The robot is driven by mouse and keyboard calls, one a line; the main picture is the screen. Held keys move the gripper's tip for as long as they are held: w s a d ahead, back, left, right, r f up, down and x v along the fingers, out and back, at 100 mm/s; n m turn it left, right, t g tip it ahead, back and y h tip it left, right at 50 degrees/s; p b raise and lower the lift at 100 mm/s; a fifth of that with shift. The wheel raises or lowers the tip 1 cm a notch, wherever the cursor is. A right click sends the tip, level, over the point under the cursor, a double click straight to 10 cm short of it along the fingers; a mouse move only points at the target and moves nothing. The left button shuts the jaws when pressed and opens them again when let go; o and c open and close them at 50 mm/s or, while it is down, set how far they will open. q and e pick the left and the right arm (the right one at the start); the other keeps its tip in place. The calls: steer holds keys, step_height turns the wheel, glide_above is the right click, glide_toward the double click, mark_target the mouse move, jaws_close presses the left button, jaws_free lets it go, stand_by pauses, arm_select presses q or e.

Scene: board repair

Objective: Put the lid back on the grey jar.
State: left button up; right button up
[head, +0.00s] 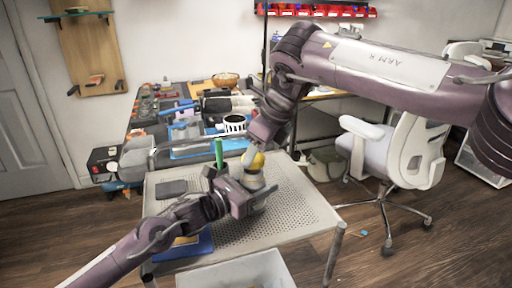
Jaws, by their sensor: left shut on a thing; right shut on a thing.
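The pale grey jar (252,182) is over the perforated metal table, with my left gripper (246,190) shut on it from the left. A yellow rounded piece (258,161), which looks like the lid, is directly above the jar. My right gripper (252,152) comes down from above and is shut on this piece. Jar and lid are very close; I cannot tell whether they touch or whether the lid is seated. The grippers hide parts of both, and the jar's underside is hidden.
The metal table (300,205) has free room right of the jar. A dark grey slab (172,188) and a green upright object (219,153) are on the left. A blue tray (196,246) lies at the front left, and a white bin (240,272) stands in front. An office chair (400,160) is right.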

stand_by(0.5)
steer(key=shift+f, duration=0.85)
steer(key=shift+f, duration=0.55)
arm_select(q)
jaws_close()
arm_select(e)
steer(key=m, duration=0.2)
steer(key=m+t, duration=0.1)
steer(key=m, duration=0.1)
steer(key=shift+s+a+h, duration=0.2)
steer(key=shift+h, duration=0.2)
steer(key=m, duration=0.2)
steer(key=m+t+h, duration=0.1)
steer(key=m, duration=0.1)
steer(key=shift+a+h, duration=0.15)
steer(key=shift+h, duration=0.15)
steer(key=m, duration=0.1)
steer(key=m+h, duration=0.1)
steer(key=m, duration=0.1)
steer(key=m+h, duration=0.1)
steer(key=m, duration=0.1)
steer(key=shift+a+f, duration=0.1)
steer(key=shift+a, duration=0.15)
steer(key=m+h, duration=0.1)
steer(key=m, duration=0.3)
